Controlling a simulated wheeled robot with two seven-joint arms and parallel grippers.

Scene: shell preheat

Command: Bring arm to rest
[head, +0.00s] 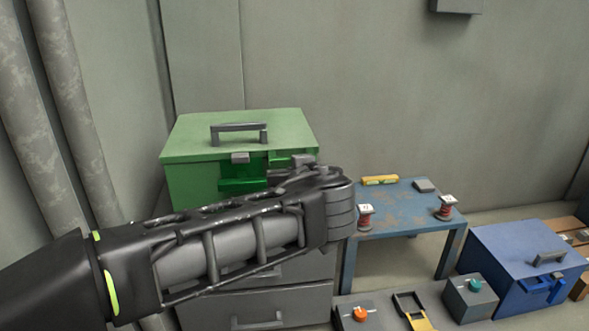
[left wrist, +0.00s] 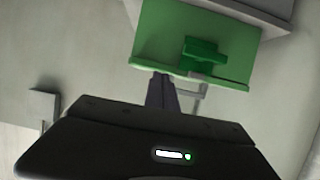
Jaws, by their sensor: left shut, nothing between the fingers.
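My left arm (head: 235,250) reaches in from the left across the lower part of the head view, in front of a green toolbox (head: 240,135). The hand end of the arm is just in front of the box's right front, and the fingers are hard to make out there. In the left wrist view, the left gripper (left wrist: 162,82) is shut and empty. Its narrow fingers point toward the green box (left wrist: 160,40), which appears upside down, with its green latch and grey handle. I cannot tell if they touch it. My right gripper is not in view.
The green box stands on a grey drawer cabinet (head: 280,305), partly hidden by my arm. A worn blue table (head: 400,205) holds red spools (head: 365,217) and a yellow level (head: 380,180). A blue box (head: 525,250) and grey switch boxes (head: 470,298) are at the lower right.

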